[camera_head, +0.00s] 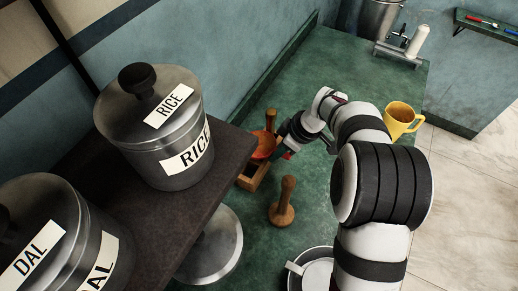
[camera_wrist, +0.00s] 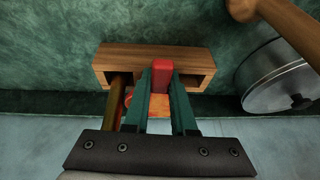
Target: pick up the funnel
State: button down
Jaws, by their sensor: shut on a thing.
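The orange-red funnel (camera_head: 264,146) sits at or just above a small wooden block (camera_head: 251,180) on the green counter. My gripper (camera_head: 281,140) reaches it from the right. In the wrist view, the teal fingers (camera_wrist: 162,95) are shut on a red part of the funnel (camera_wrist: 161,76), with an orange part behind, close to the wooden block (camera_wrist: 150,56). The fingers hide much of the funnel. I cannot tell whether it still touches the block.
A wooden-handled thing (camera_head: 271,119) stands just behind the funnel. A wooden pestle-like piece (camera_head: 284,203) stands in front. A yellow mug (camera_head: 400,121) is at the right. A dark shelf (camera_head: 150,215) with RICE (camera_head: 155,120) and DAL (camera_head: 55,235) canisters overhangs the left.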

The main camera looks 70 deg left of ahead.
dwell(0.3)
jog(key=r, duration=0.4)
jog(key=shift+w+d+r, duration=0.1)
jog(key=shift+w+r, duration=0.1)
jog(key=shift+r, duration=0.1)
jog(key=w+d+r, duration=0.6)
jog(key=w+d, duration=0.1)
jog(key=shift+y, duration=0.5)
jog(key=s+a+f, duration=0.1)
jog(key=s+a, duration=0.1)
jog(key=s+a+f, duration=0.2)
jog(key=s, duration=0.1)
jog(key=s+a+f, duration=0.2)
jog(key=a, duration=0.1)
jog(key=shift+s+f, duration=0.1)
jog(key=shift+s, duration=0.1)
jog(key=shift+d, duration=0.1)
jog(key=shift+f, duration=2.4)
jog(key=shift+f, duration=0.55)
